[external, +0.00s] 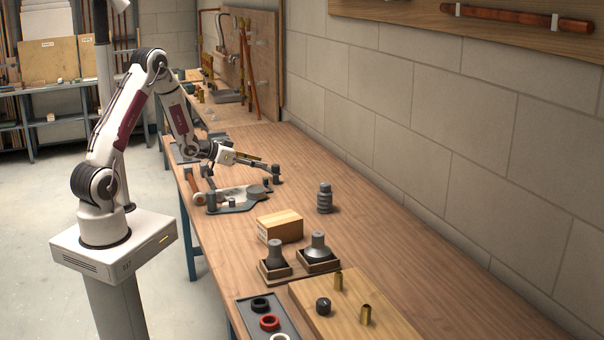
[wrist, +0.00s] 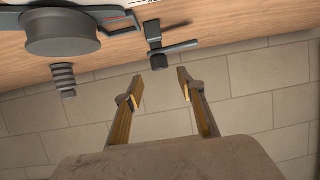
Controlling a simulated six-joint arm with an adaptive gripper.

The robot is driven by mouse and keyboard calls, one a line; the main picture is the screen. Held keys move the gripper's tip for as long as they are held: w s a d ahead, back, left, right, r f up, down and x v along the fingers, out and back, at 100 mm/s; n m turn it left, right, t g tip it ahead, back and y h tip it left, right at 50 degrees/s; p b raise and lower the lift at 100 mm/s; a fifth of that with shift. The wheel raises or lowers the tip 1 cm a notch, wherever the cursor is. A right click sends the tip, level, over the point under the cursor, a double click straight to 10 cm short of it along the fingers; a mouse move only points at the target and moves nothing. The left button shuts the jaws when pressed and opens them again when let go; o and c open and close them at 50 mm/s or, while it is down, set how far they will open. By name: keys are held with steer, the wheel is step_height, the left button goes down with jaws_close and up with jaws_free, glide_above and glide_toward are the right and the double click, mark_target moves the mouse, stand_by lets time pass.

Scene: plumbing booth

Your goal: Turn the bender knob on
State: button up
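The bender (external: 228,203) is a pale and grey plate-like device on the bench, with a round grey disc (external: 258,191) on it. In the wrist view the disc (wrist: 62,35) shows at top left. A small dark post with a side bar (wrist: 160,48) shows at top centre; I cannot tell for sure whether it is the knob. My gripper (external: 268,171) is above the bender's far side in the external view. In the wrist view its two fingers (wrist: 160,88) are spread apart with nothing between them, pointing toward the post and apart from it in the picture.
A grey ribbed fitting (external: 325,198) stands to the right of the bender. A cardboard box (external: 280,227), two holders with grey fittings (external: 290,264) and a wooden board (external: 385,322) lie nearer the camera. The block wall (external: 440,140) borders the bench; bench space near it is clear.

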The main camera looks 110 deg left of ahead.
mark_target(275, 165)
steer(key=shift+x, duration=3.9)
steer(key=shift+f, duration=0.1)
jaws_close()
